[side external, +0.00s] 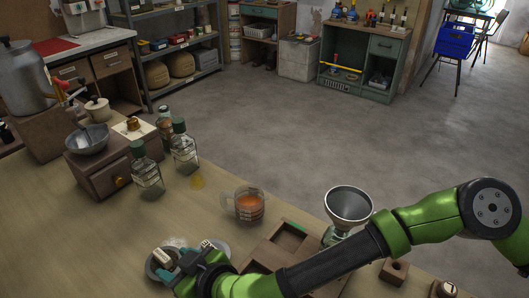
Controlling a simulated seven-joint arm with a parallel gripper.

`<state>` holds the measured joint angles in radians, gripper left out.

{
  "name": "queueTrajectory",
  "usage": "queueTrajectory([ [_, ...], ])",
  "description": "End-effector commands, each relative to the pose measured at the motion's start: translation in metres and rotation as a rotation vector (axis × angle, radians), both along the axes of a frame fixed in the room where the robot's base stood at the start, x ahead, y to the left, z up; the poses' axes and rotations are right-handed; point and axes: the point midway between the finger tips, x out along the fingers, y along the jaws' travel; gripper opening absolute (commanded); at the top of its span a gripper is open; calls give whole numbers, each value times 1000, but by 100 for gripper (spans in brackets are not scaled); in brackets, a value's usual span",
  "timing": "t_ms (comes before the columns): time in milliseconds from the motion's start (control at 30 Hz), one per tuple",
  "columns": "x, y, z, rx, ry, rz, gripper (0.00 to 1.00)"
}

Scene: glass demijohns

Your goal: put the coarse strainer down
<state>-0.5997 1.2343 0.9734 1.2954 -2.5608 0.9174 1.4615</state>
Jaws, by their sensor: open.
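Two small round grey pieces, which look like strainers, lie side by side at the front of the wooden table: a left round piece (152,270) and a right round piece (222,246). Each has a pale, marked part on it. I cannot tell which is the coarse strainer. My gripper (176,267) is low over the left piece, with its teal fingers apart, and covers part of it. I cannot tell whether the fingers touch it.
A measuring jug of orange liquid (246,206) stands behind the round pieces. A metal funnel (349,206) stands beside my arm, near a wooden tray (262,256). Glass bottles (147,176) and a drawer box (101,171) stand further back. The table's left front is clear.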

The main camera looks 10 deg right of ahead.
Motion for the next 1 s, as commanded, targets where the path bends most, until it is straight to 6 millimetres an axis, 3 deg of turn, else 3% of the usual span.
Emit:
queueTrajectory([
  [533,34,29,-22,2,2,0,49],
  [867,37,31,-23,1,-1,2,49],
  [1000,37,31,-23,0,-1,1,29],
])
